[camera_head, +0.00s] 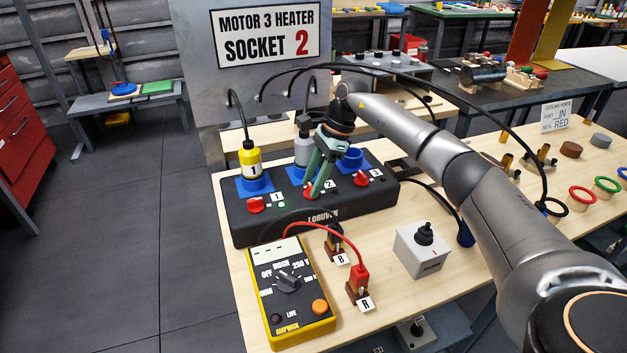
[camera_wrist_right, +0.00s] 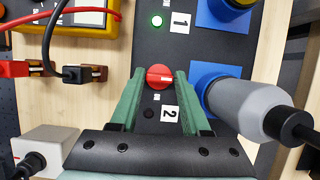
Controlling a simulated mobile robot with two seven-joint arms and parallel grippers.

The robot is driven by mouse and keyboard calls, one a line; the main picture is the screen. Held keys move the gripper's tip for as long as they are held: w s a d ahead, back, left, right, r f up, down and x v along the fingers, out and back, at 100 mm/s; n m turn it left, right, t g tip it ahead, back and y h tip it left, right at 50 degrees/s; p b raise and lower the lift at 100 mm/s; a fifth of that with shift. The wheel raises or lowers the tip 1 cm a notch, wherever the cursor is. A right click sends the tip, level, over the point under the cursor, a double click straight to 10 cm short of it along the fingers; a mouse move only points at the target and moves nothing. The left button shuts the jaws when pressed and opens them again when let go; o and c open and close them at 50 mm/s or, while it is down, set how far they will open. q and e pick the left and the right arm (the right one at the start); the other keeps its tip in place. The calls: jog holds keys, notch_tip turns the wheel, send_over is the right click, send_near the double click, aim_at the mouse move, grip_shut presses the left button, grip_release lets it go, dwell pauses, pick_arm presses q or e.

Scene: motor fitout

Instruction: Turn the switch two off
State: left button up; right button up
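The black power strip (camera_head: 300,217) has red knobs by labels 1, 2 and 3. Switch two (camera_wrist_right: 160,77), beside label 2 (camera_wrist_right: 169,114), is a round red knob with a pale line running across the wrist picture. A small lamp by it looks dark. My right gripper (camera_head: 312,190) is over switch two. Its green fingers (camera_wrist_right: 160,84) are apart, one on each side of the knob; I cannot tell if they touch it. In the head view switch two (camera_head: 308,190) is partly hidden by the fingers. My left gripper is not in view.
A yellow plug (camera_head: 250,161) and a grey plug (camera_wrist_right: 247,107) stand in blue sockets; socket 3 (camera_head: 351,158) is empty. The lamp (camera_wrist_right: 157,20) by label 1 is green. A yellow multimeter (camera_head: 288,290) and a grey switch box (camera_head: 422,250) sit in front. A sign (camera_head: 267,33) reads "MOTOR 3 HEATER SOCKET 2".

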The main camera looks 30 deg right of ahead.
jog(key=o, duration=0.4)
jog(key=shift+c, duration=0.2)
jog(key=v, duration=1.2)
jog(key=shift+d+r, duration=0.15)
jog(key=shift+d, duration=0.05)
